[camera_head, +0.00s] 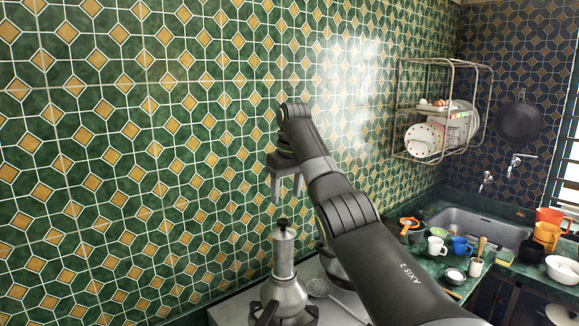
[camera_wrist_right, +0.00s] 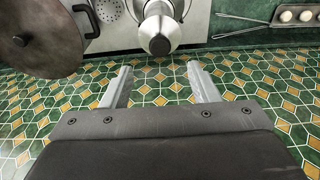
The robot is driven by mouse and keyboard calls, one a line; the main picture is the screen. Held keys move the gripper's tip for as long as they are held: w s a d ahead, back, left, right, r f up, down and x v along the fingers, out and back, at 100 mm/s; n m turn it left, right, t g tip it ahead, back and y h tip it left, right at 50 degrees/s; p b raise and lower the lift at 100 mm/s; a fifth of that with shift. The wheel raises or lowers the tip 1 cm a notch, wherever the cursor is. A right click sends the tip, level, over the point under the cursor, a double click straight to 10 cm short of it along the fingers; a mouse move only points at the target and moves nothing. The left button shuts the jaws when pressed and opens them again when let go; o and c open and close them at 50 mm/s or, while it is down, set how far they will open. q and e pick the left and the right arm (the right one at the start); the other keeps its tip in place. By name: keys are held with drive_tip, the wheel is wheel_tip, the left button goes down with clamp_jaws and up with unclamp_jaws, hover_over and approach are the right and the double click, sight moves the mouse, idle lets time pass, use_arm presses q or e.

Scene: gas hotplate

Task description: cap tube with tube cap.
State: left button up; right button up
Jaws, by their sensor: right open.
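I cannot make out a tube or a tube cap in either view. My right gripper (camera_head: 286,192) hangs above the hotplate, in front of the tiled wall, with its fingers pointing down. In the right wrist view its two grey fingers (camera_wrist_right: 160,80) are apart, with nothing between them but tiled background. A metal moka pot (camera_head: 284,252) with a dark knob stands upright below the gripper. The moka pot (camera_wrist_right: 160,22) shows in the right wrist view beyond the fingertips, apart from them. My left gripper is not in view.
The pale hotplate (camera_head: 232,309) carries the moka pot and a slotted spoon (camera_head: 321,288). A round dark lid (camera_wrist_right: 38,40) is at the wrist view's left. At right are cups (camera_head: 460,246), a sink (camera_head: 478,228) and a wire dish rack (camera_head: 425,75).

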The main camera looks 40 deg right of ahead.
wheel_tip(320, 180, up, 10)
drive_tip(key=s, duration=0.1)
drive_tip(key=shift+s+f, duration=0.25)
drive_tip(key=shift+s, duration=0.05)
drive_tip(key=shift+w+d, duration=0.1)
idle(0.5)
